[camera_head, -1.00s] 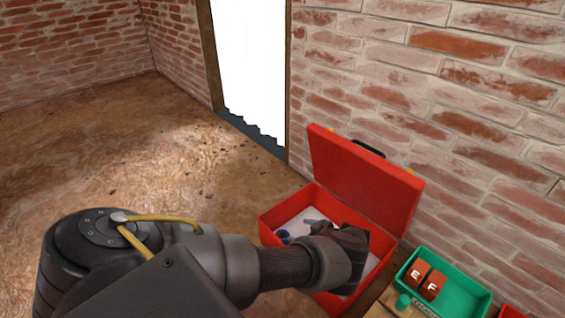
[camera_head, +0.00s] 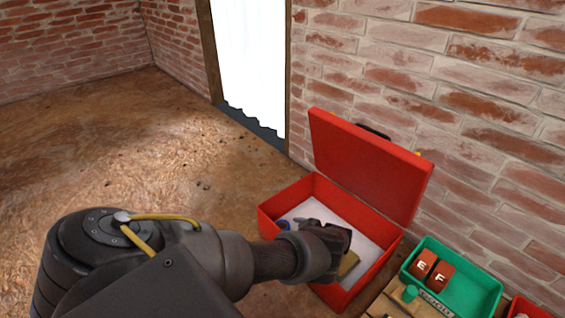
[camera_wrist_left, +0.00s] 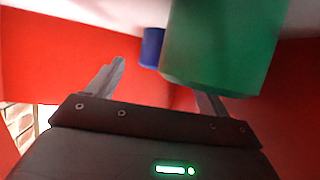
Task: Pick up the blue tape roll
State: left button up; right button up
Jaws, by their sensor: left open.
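The blue tape roll (camera_head: 283,226) lies inside the open red toolbox (camera_head: 285,204), near its left side, partly hidden by my left arm in the head view. It also shows in the left wrist view as a blue cylinder (camera_wrist_left: 152,47), ahead of the fingers. My left gripper (camera_head: 338,238) is over the toolbox, to the right of the roll. In the left wrist view its fingers (camera_wrist_left: 158,88) are apart, with nothing seen held. A large green cylinder (camera_wrist_left: 222,45) is close to the camera there, partly in front of the blue one. My right gripper is not in view.
The toolbox's raised red lid (camera_head: 368,165) stands behind it, near the brick wall. A tan item (camera_head: 348,263) lies in the box by my gripper. A green bin (camera_head: 470,292) with orange-brown blocks is at the right. Open floor (camera_head: 130,150) lies left.

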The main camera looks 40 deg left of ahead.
pick_arm(q)
jog(key=x, duration=0.2)
jog(key=shift+a+f, duration=0.2)
jog(key=shift+a, duration=0.1)
jog(key=c, duration=1.1)
jog(key=shift+r, duration=0.1)
